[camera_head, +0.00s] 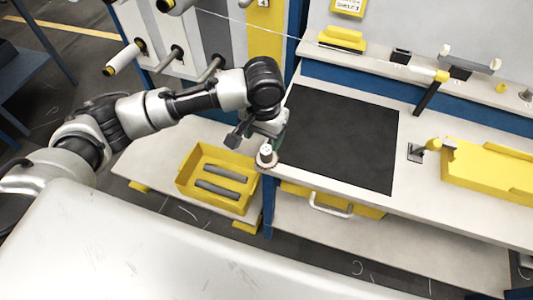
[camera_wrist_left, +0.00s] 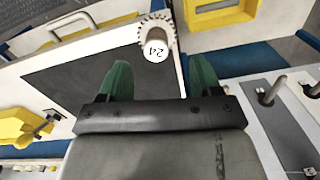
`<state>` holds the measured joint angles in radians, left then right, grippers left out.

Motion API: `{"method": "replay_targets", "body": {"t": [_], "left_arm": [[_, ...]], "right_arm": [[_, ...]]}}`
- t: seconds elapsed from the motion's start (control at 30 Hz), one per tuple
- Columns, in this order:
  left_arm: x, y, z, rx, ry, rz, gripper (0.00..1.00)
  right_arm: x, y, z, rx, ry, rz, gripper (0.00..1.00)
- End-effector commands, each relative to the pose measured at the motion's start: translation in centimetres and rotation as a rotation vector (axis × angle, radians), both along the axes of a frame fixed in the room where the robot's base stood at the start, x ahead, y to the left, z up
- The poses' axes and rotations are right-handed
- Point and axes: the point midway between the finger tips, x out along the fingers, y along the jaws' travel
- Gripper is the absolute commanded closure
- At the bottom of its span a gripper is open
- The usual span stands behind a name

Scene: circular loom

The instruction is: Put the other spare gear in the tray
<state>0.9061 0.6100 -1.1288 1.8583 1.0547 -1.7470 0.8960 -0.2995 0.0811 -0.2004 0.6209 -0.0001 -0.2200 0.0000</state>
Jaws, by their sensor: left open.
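A pale spare gear (camera_head: 266,156), toothed at its base and with a raised round hub, sits at the left front corner of the worktable, beside the black mat (camera_head: 340,140). The gear also shows in the left wrist view (camera_wrist_left: 156,48), its hub marked "24". My left gripper (camera_head: 264,139) is open and empty, close above and behind the gear. Its two green fingers (camera_wrist_left: 160,75) are spread, with the gear just beyond them. A yellow open tray (camera_head: 209,202) with two dark grey bars inside stands low to the left of the table. My right gripper is out of view.
A yellow tray-like box (camera_head: 490,178) lies on the table's right side, beside a small yellow-handled lever (camera_head: 432,146). Spools and pegs (camera_head: 172,58) stick out from the panel behind my left arm. A drawer handle (camera_head: 330,206) juts from the table front. The mat is clear.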

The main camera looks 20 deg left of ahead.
Motion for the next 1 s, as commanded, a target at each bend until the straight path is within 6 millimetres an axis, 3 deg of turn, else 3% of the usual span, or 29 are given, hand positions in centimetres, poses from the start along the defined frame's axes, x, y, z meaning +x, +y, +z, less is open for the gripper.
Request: {"method": "replay_targets", "body": {"t": [0.6, 0.9, 1.0], "left_arm": [[0.6, -0.6, -7.3, -0.001, -0.001, -0.001, 0.36], [0.6, -0.6, -7.9, -0.003, -0.004, -0.003, 0.36], [0.6, -0.6, -7.9, -0.003, -0.004, -0.003, 0.5]], "right_arm": [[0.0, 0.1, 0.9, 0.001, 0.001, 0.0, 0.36], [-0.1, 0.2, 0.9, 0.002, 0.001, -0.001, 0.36], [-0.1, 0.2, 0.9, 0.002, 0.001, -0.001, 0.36]]}}
